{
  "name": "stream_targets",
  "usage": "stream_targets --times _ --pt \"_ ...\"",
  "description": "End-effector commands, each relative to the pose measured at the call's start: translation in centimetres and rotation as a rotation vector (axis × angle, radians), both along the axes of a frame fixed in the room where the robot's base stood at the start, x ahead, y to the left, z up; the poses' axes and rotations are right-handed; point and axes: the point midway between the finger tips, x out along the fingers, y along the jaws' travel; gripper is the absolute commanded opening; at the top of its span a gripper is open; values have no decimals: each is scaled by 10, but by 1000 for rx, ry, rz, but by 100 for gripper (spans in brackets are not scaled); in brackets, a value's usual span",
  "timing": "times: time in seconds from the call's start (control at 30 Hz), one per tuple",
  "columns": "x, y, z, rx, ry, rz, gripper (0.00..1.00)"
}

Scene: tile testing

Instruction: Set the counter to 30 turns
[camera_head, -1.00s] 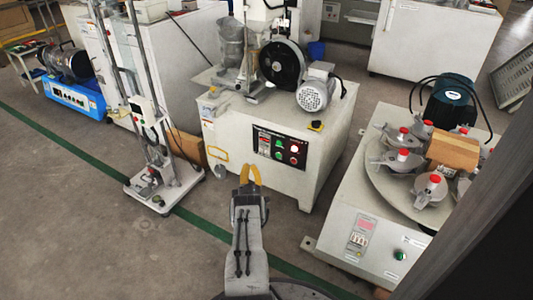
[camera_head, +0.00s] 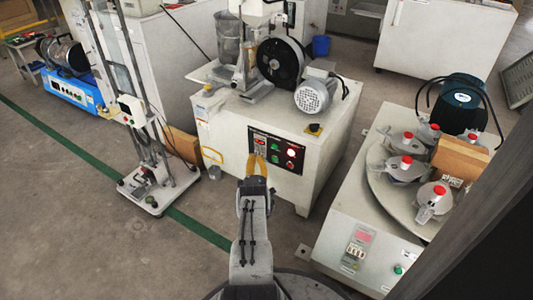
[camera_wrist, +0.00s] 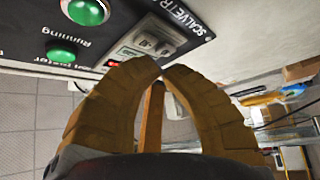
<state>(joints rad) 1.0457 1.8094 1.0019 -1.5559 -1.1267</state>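The counter (camera_wrist: 152,42) is a small light unit with narrow windows on a black control panel. The panel (camera_head: 290,172) is on the front of the white machine in the middle; there the counter is too small to read and partly behind my fingers. In the wrist view the counter is just beyond my fingertips, and its digits are not legible. My gripper (camera_head: 256,158) has two yellow-brown fingers in front of the panel's left part. In the wrist view (camera_wrist: 161,68) the tips are almost together, with nothing held. I cannot tell whether they touch the panel.
Green buttons (camera_wrist: 62,50) are beside the counter in the wrist view. A red-lit button (camera_head: 291,153) is on the panel's right. A turntable machine (camera_head: 345,225) stands at the right, a tall column stand (camera_head: 155,190) at the left. Floor is free at the lower left.

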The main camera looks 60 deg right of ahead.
Motion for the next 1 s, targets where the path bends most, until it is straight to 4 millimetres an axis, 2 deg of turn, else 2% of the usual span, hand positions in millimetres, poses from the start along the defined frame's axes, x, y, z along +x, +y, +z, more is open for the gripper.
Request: stream_targets --times 0.3,0.33,0.4,1.0 --pt "1 0 0 0 1 1 0" --pt "1 0 0 0 1 1 6" --pt "1 0 0 0 1 1 0" --pt "1 0 0 0 1 1 0"
